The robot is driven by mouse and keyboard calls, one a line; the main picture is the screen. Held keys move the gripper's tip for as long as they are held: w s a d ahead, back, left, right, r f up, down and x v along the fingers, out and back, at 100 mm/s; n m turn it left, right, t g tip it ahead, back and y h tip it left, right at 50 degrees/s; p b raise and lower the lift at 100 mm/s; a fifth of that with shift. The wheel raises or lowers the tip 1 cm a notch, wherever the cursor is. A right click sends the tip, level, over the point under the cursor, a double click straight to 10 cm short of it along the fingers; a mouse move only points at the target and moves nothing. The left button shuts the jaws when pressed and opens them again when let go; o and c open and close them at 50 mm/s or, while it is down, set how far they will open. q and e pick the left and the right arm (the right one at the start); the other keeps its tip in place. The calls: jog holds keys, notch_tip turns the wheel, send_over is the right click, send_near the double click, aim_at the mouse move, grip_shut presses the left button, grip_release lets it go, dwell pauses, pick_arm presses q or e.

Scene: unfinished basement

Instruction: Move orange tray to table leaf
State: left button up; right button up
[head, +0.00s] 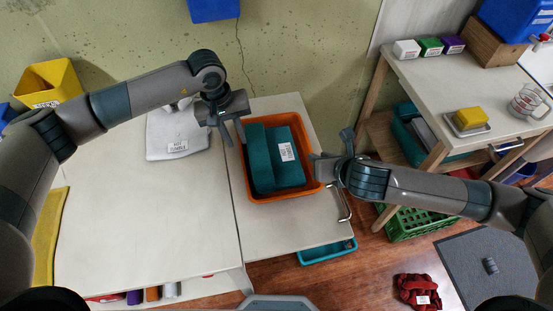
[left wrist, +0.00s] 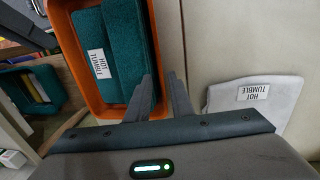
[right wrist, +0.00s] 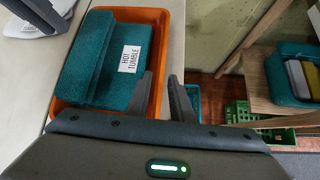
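The orange tray (head: 256,198) rests on the narrower right-hand section of the table, the leaf (head: 285,233), right of the seam. Folded teal towels with a "HOT TUMBLE" label (head: 287,152) lie inside it. My left gripper (head: 229,133) is at the tray's left rim, and my right gripper (head: 331,158) is at its right rim. In the left wrist view the tray's wall (left wrist: 155,40) runs toward the gap between my fingers. In the right wrist view the rim (right wrist: 168,30) does likewise. Both grippers look open; contact with the rim is unclear.
A grey cloth (head: 175,138) lies on the main table (head: 150,225), whose front is clear. A yellow bin (head: 48,84) stands at the back left. A shelf table (head: 440,85) with small boxes and a measuring cup (head: 524,101) stands right. A green crate (head: 415,224) is on the floor.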

jog(key=shift+v, duration=2.15)
jog(key=shift+s, duration=0.1)
